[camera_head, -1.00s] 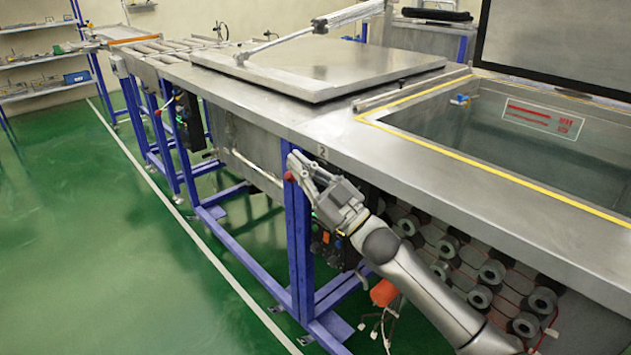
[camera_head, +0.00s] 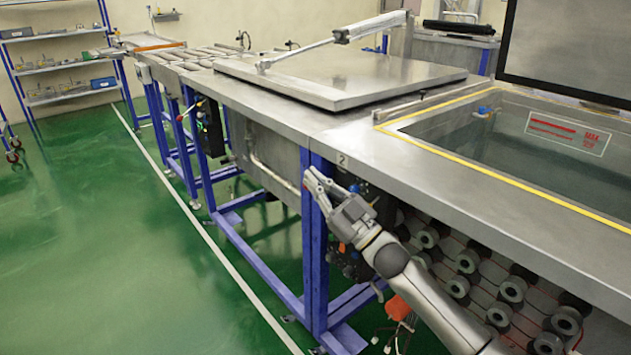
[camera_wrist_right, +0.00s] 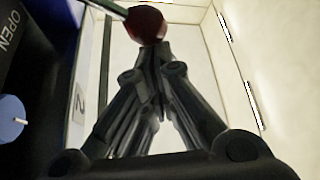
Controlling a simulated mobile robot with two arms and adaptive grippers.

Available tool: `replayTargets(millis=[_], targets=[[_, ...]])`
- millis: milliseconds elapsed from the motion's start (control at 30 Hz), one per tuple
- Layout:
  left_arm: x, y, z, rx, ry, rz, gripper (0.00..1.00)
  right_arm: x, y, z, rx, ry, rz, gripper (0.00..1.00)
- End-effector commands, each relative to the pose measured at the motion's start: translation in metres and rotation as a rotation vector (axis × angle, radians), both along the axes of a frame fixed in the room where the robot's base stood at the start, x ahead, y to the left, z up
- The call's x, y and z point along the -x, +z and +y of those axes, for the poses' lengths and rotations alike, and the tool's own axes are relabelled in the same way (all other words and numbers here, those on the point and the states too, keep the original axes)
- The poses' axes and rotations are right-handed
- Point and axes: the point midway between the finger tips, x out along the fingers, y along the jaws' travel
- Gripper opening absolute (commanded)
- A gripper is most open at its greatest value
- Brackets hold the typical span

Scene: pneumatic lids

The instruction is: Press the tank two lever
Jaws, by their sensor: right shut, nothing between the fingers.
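The tank two lever ends in a dark red ball knob (camera_wrist_right: 146,24), seen at the top of the right wrist view with part of its rod running up to the left. In the head view a small red spot of the knob (camera_head: 306,186) shows beside the fingertips, near the plate marked 2 (camera_head: 342,160). My right gripper (camera_head: 312,177) is shut and empty. In the wrist view its fingertips (camera_wrist_right: 152,50) meet just below the knob; I cannot tell whether they touch it. My left gripper is not in view.
The open tank (camera_head: 470,140) with a yellow edge stands at right, the closed flat lid (camera_head: 345,80) behind. A blue post (camera_head: 313,250) stands under the bench edge by my gripper. Another red-tipped lever (camera_head: 181,117) is farther left.

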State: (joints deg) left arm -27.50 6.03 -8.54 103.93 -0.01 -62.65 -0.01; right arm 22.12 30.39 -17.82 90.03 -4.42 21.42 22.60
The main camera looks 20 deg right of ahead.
Motion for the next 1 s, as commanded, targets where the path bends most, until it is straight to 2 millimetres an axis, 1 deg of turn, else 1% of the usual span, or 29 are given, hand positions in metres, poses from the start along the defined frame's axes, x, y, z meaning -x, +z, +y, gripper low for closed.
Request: replayTargets(millis=[667,867,933,1000], targets=[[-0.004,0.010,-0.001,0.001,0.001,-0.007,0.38,0.003,-0.016,0.009,0.130,0.000,-0.045,0.00],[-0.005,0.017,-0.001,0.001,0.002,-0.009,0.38,0.005,-0.030,0.015,0.240,0.000,-0.085,0.00],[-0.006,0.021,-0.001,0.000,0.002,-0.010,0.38,0.006,-0.037,0.018,0.296,-0.001,-0.104,0.00],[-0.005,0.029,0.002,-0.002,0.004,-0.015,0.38,0.007,-0.046,0.020,0.358,-0.001,-0.127,0.00]])
